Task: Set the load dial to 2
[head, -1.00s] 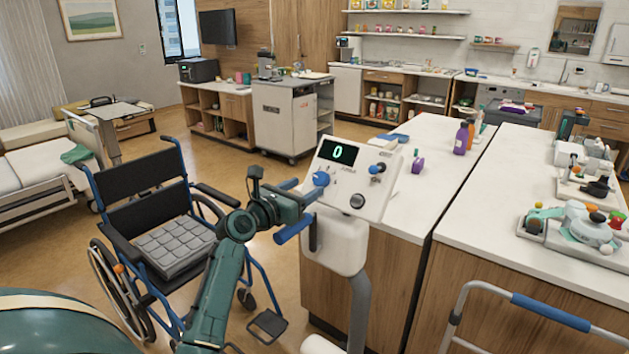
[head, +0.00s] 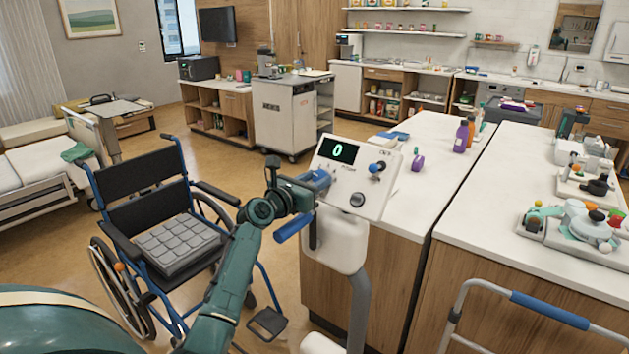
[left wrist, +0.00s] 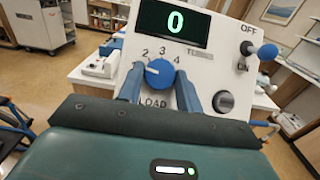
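The load dial (left wrist: 160,73) is a blue round knob on a white console panel (left wrist: 215,65), above the word LOAD. The numbers 2, 3 and 4 show around it; any number further left is hidden by a finger. Its white mark points left and slightly up, left of the 2. My left gripper (left wrist: 160,80) has its two blue fingers on either side of the dial, seemingly with small gaps. In the head view, my left gripper (head: 318,181) is at the panel and covers the dial. The display (head: 337,150) reads 0. My right gripper is not in view.
An OFF/ON lever with a blue knob (left wrist: 267,51) and a dark round knob (left wrist: 223,101) sit right of the dial. A blue handle (head: 293,228) is below my gripper. A wheelchair (head: 165,220) stands left, a counter (head: 430,170) behind.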

